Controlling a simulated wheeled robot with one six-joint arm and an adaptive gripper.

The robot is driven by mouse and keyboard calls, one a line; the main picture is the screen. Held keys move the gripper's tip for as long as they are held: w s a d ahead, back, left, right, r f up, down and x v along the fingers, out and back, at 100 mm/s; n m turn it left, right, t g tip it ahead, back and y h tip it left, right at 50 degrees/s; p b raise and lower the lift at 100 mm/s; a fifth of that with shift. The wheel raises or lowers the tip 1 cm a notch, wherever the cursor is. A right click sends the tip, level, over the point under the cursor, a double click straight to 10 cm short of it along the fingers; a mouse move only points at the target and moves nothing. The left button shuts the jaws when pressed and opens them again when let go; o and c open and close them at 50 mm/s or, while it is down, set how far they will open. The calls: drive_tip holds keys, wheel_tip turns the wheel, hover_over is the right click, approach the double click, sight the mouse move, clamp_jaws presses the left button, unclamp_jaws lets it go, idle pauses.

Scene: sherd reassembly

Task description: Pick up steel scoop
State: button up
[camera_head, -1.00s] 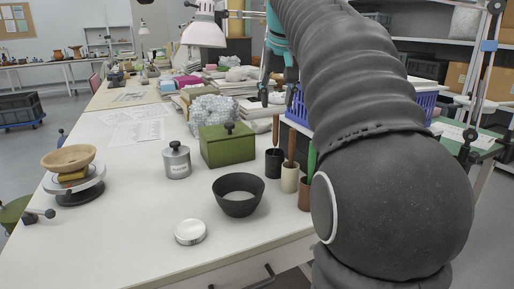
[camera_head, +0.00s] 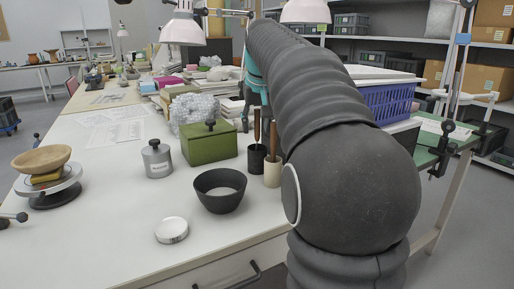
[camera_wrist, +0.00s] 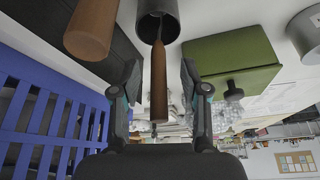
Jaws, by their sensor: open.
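A tool with a brown wooden handle (camera_wrist: 158,90) and a thin metal shank stands in a dark cup (camera_wrist: 158,14); I take it for the steel scoop, its lower end hidden inside the cup. In the head view the handle (camera_head: 257,124) rises from the black cup (camera_head: 257,160) beside the green box. My gripper (camera_wrist: 160,78) is open, with one finger on each side of the handle and a visible gap on both sides. In the head view my arm hides most of the gripper.
Another brown handle (camera_wrist: 92,28) is close by, in a cream cup (camera_head: 273,173). A green box (camera_head: 209,146), a dark bowl (camera_head: 220,191) and a blue crate (camera_head: 388,103) are nearby. The table front (camera_head: 120,245) is mostly clear.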

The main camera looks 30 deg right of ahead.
drive_tip(key=x, duration=0.2)
drive_tip(key=shift+w+d+f, duration=0.1)
drive_tip(key=shift+w+f, duration=0.1)
drive_tip(key=shift+f, duration=0.1)
clamp_jaws()
drive_tip(key=shift+r, duration=0.1)
wheel_tip(320, 180, up, 10)
drive_tip(key=p, duration=0.2)
drive_tip(key=shift+p, duration=0.35)
